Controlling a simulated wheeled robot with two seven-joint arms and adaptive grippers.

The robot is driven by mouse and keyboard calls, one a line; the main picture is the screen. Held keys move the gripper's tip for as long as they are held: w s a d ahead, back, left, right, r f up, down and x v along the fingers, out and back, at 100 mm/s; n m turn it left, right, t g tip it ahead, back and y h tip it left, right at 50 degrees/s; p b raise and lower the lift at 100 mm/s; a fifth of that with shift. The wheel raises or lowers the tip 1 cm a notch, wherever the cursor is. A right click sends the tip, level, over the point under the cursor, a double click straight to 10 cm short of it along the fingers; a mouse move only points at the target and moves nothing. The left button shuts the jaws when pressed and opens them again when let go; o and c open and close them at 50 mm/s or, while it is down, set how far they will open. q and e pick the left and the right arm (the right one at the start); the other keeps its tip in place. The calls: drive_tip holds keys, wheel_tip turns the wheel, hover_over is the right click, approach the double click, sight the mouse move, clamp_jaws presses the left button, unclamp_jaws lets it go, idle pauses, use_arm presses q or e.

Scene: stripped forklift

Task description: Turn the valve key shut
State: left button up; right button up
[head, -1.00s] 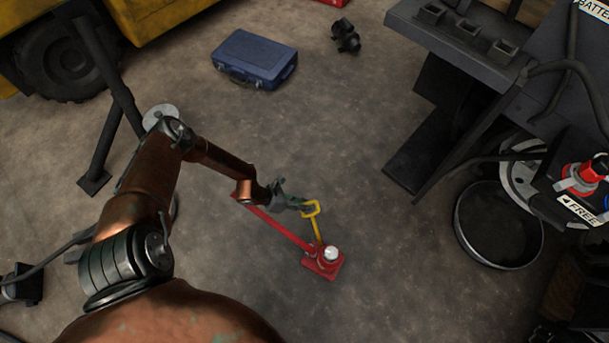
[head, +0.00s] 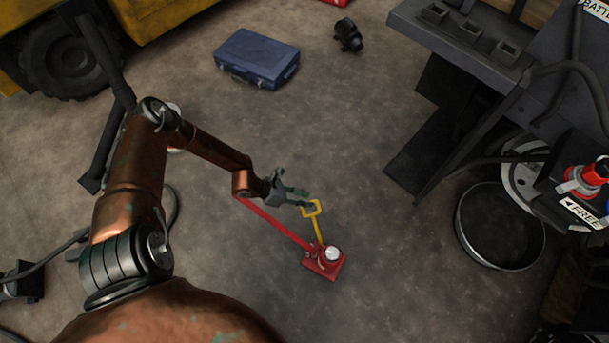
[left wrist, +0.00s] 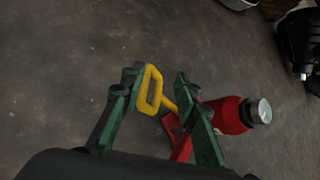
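The yellow valve key (head: 317,226) has a loop handle at its top and a shaft running down to a red bottle jack (head: 323,262) on the floor. My left gripper (head: 303,199) is at the loop handle. In the left wrist view, the green fingers of my left gripper (left wrist: 158,85) are apart, with the yellow key's loop (left wrist: 151,90) between them, close to the left finger. A gap shows between the loop and the right finger. The red jack (left wrist: 232,115) with its silver top is partly behind the right finger. My right gripper is not in view.
A long red handle (head: 275,222) slants from the jack toward my left arm. A blue case (head: 256,60) lies on the floor behind. A round black pan (head: 498,226) and a dark metal frame stand at the right. The floor around the jack is mostly clear.

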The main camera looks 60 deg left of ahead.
use_arm(q)
drive_tip(key=shift+r, duration=1.5)
